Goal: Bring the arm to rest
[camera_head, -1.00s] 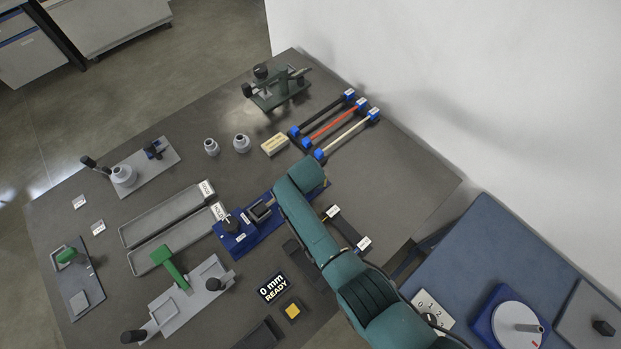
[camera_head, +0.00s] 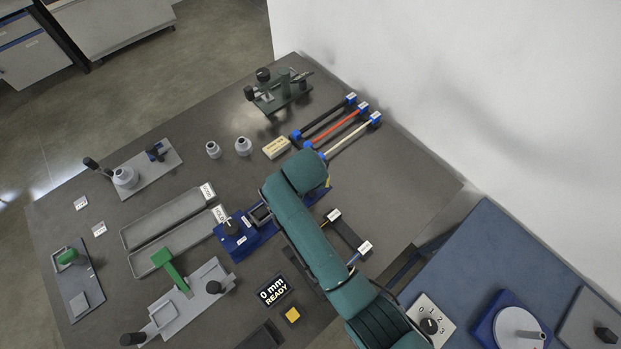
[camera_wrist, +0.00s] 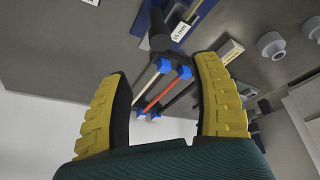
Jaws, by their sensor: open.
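My teal arm reaches over the dark table (camera_head: 420,165) from the lower right in the head view. My gripper (camera_wrist: 160,90) shows in the wrist view with its two yellow fingers wide apart and nothing between them. In the head view the arm hides nearly all of the gripper; only a small yellow bit shows beside the arm's far end. Beyond the fingers in the wrist view lie three cable samples, black, red (camera_wrist: 166,90) and white, with blue ends. They also show in the head view, the red one (camera_head: 340,132) in the middle, apart from the arm.
A blue fixture (camera_head: 238,240) lies left of the arm. Grey trays (camera_head: 165,218), a green-handled device (camera_head: 172,268), a display reading "0 mm READY" (camera_head: 273,291) and a yellow button (camera_head: 292,315) stand further left and front. A white wall (camera_head: 470,80) rises behind the table.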

